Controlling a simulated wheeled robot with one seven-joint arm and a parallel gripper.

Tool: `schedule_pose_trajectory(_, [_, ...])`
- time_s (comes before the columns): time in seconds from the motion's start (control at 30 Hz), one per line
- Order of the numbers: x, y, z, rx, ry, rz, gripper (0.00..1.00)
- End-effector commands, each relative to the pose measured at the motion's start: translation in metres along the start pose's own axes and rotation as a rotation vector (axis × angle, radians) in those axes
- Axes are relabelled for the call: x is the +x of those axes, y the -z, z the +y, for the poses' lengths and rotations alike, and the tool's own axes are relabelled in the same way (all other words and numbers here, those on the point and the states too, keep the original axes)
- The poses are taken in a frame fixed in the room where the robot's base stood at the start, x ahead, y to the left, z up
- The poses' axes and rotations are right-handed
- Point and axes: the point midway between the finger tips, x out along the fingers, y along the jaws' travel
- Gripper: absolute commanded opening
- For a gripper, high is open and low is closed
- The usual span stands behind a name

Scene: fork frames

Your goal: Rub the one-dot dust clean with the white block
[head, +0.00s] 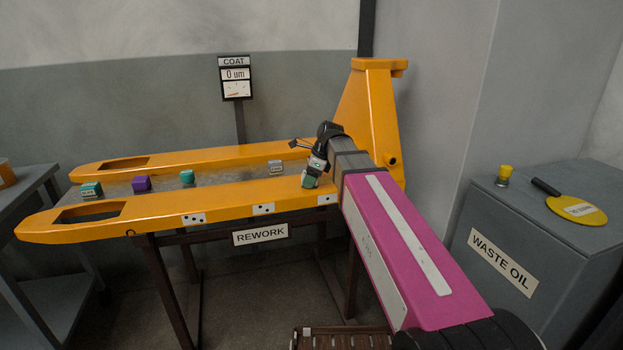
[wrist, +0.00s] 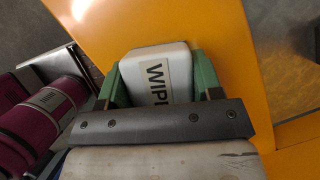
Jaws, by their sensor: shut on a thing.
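Three white plates with dark marks, at left (head: 193,218), middle (head: 263,209) and right (head: 327,199), are on the near fork's side. Their dot counts are unreadable. I cannot make out any dust.
Between the forks stand a green block (head: 91,189), a purple block (head: 141,184), a teal block (head: 187,177) and a grey labelled block (head: 275,167). The COAT gauge (head: 235,82) stands behind. The waste oil cabinet (head: 540,240) is at right. The near fork's middle top looks clear.

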Motion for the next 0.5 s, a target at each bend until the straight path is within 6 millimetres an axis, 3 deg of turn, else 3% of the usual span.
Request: schedule_pose_trajectory(0.5, [-0.003,0.013,-0.006,0.001,0.001,0.001,0.4])
